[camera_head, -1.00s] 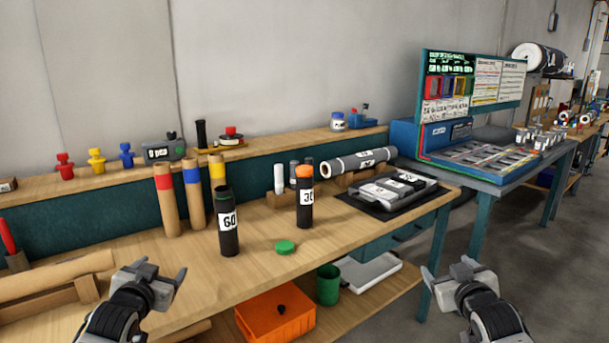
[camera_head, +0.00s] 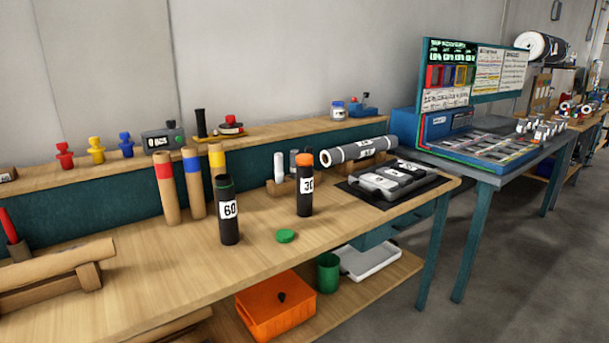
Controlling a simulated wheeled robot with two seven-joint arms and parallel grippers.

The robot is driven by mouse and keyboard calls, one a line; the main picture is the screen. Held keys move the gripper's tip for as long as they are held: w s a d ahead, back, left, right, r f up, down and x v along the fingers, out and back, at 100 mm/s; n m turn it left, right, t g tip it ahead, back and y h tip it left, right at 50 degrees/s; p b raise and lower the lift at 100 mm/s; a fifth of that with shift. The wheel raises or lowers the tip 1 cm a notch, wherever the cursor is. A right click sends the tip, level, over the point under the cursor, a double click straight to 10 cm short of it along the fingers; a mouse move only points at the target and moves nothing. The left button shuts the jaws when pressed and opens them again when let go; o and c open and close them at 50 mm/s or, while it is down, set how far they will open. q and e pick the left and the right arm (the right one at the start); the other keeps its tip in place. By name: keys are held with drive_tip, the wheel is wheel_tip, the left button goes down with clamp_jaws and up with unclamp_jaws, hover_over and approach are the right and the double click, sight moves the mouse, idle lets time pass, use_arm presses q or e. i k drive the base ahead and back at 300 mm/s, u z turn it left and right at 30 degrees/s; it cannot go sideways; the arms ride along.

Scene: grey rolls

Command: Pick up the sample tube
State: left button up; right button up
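Two black tubes stand upright on the wooden bench. The one labelled 60 (camera_head: 228,222) has a green rim, and its top looks open; a green cap (camera_head: 286,236) lies on the bench beside it. The one labelled 30 (camera_head: 304,198) has an orange top. I cannot tell which is the sample tube. Three brown tubes stand behind to the left, with a red band (camera_head: 167,195), a blue band (camera_head: 194,190) and a yellow band (camera_head: 217,160). Neither of my grippers shows now.
A grey roll (camera_head: 358,150) lies at the bench's back, near a dark tray (camera_head: 350,190) with grey blocks. A brown roll (camera_head: 55,268) lies at the left. An orange box (camera_head: 275,310) and a green cup (camera_head: 328,275) are on the lower shelf. The front bench top (camera_head: 170,285) is clear.

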sight(303, 173)
drive_tip(key=z, duration=1.1)
drive_tip(key=i, duration=2.3)
drive_tip(key=u, duration=2.85)
